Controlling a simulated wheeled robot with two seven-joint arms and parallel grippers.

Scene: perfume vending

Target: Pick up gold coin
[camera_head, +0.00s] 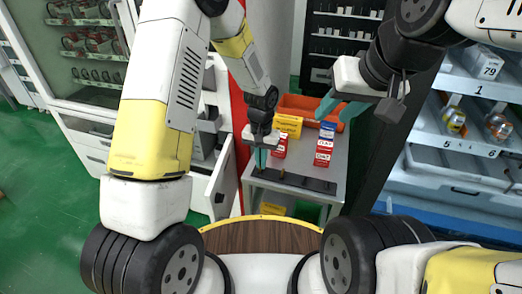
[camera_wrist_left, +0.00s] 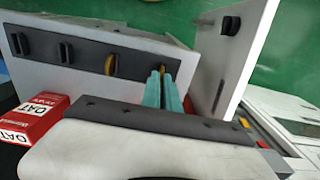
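A dark slotted strip (camera_wrist_left: 92,57) holds several thin pieces standing on edge. One gold coin (camera_wrist_left: 110,64) stands in it, with dark pieces to its left. Another gold coin (camera_wrist_left: 162,69) is at the strip's end, at the tips of my left gripper (camera_wrist_left: 161,78). The teal fingers lie close together with the coin's edge between their tips, so they appear shut on it. The coin is still at the strip. In the head view my left gripper (camera_head: 261,158) points down at the left end of the strip (camera_head: 292,180). My right gripper (camera_head: 328,106) hangs over the table's back; its opening is unclear.
Red-and-white boxes (camera_head: 324,153) and a yellow box (camera_head: 288,125) stand on the grey table (camera_head: 333,196) behind the strip. An orange bin (camera_head: 311,107) is at the back. A vending machine with shelves (camera_head: 465,131) stands at the right. An open white door panel (camera_head: 219,183) is close on the left.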

